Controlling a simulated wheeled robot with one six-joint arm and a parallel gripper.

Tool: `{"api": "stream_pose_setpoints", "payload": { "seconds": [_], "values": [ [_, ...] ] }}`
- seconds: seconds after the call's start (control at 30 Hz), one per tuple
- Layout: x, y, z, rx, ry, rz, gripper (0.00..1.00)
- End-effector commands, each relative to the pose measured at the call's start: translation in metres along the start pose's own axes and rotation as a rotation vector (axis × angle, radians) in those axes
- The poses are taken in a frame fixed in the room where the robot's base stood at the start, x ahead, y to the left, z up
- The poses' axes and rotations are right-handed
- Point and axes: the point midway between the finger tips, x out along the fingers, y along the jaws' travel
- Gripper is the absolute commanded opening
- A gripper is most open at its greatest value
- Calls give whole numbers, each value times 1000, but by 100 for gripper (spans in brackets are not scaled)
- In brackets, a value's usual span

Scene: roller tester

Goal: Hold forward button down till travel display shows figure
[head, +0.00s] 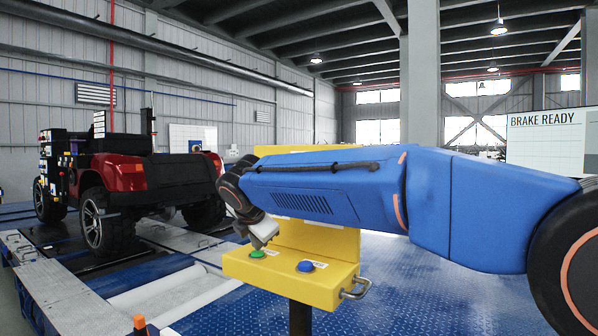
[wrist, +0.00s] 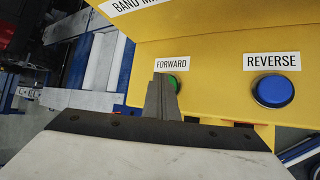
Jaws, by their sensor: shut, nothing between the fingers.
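The yellow control box (head: 290,287) stands on a post in front of me. Its green button (head: 257,254) is on the left and its blue button (head: 305,266) on the right. In the wrist view the green button (wrist: 176,85) sits under the FORWARD label and the blue button (wrist: 273,90) under REVERSE. My gripper (head: 259,243) is shut and empty, pointing down over the green button. In the wrist view its fingertips (wrist: 161,79) cover the button's left part; I cannot tell whether they touch it. No travel figure is readable; my arm hides much of the upper panel.
A red and black vehicle (head: 135,180) stands on the tester at the left, with pale rollers (head: 155,295) in front. A metal handle (head: 356,289) sticks out of the box's right side. A white board (head: 547,140) at the right reads BRAKE READY. Blue floor plates (head: 440,300) lie clear.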

Motion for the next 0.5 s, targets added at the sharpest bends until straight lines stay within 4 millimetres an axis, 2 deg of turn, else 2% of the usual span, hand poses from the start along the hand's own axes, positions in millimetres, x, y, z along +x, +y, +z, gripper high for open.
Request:
{"api": "stream_pose_setpoints", "payload": {
  "seconds": [0.5],
  "values": [
    [-11,8,8,0,0,0,0]
  ]
}}
